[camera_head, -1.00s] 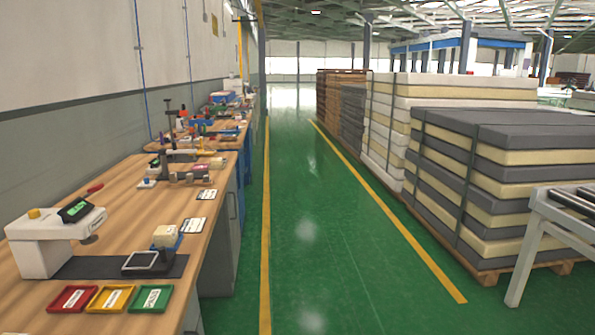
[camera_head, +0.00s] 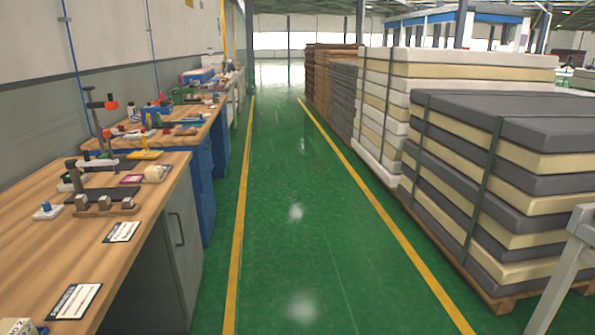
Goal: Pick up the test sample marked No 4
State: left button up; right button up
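No sample that I can read as No 4 shows. A small cream block with dark print (camera_head: 18,326) is cut off at the bottom left edge; its mark looks like "NO 2", but I cannot be sure. Another small cream block (camera_head: 156,173) sits near the far right corner of the nearest wooden bench (camera_head: 45,270), with a flat pink piece (camera_head: 132,179) beside it. Any marks on these are too small to read. Neither of my grippers is in view.
The bench also bears two white cards (camera_head: 122,231), a dark clamp stand and a wooden holder with metal pieces (camera_head: 103,205). More benches (camera_head: 205,125) continue along the left wall. The green aisle (camera_head: 290,240) is clear. Stacked mattresses (camera_head: 510,170) stand on pallets at the right.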

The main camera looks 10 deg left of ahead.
aim_at(154, 172)
jog(key=i, duration=2.8)
jog(key=u, duration=2.2)
jog(key=i, duration=0.2)
jog(key=u, duration=0.25)
